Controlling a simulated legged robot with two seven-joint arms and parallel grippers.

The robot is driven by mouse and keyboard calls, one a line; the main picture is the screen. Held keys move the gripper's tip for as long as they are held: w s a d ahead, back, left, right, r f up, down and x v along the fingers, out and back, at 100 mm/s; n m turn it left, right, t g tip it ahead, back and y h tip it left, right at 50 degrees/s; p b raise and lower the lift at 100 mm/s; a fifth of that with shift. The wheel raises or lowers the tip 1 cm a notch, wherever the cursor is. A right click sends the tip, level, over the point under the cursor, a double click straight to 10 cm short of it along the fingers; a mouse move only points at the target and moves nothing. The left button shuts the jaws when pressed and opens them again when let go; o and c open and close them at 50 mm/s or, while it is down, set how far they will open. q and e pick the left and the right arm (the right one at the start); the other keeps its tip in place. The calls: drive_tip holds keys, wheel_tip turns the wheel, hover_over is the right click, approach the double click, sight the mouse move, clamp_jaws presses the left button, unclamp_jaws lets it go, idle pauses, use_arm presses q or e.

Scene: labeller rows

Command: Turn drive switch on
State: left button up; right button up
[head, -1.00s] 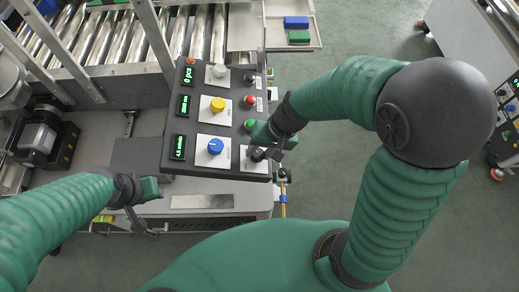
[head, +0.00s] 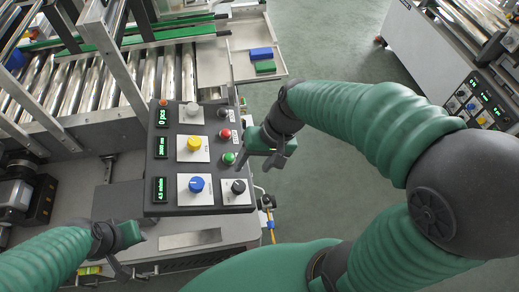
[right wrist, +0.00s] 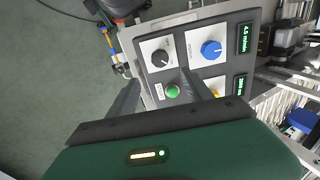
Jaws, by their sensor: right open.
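The black rotary knob (head: 238,187), which looks like the drive switch, is on a white plate at the lower right corner of the dark control panel (head: 168,203). In the right wrist view the black knob (right wrist: 159,58) shows uncovered; its label is too small to read. My right gripper (head: 270,162) is open and empty, above and just right of the panel's right edge, up and right of the knob. In the right wrist view its fingers (right wrist: 163,84) stand apart, with the green button (right wrist: 173,91) between them in the picture. My left gripper (head: 122,262) is left of and below the panel; its finger gap is unclear.
The panel also has a blue knob (head: 196,185), a yellow knob (head: 194,143), a grey-white knob (head: 192,110), a red button (head: 225,133) and lit green displays (head: 161,190). A roller conveyor (head: 130,80) lies behind.

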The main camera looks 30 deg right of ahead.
drive_tip(key=v, duration=0.5)
drive_tip(key=shift+w, duration=0.1)
drive_tip(key=shift+f, duration=0.15)
wheel_tip(320, 180, down, 12)
drive_tip(key=s+d+n+t+h, duration=0.1)
drive_tip(key=d+n+h, duration=0.1)
drive_tip(key=n+h, duration=0.1)
drive_tip(key=shift+s+d+n+h, duration=0.3)
drive_tip(key=shift+s, duration=0.1)
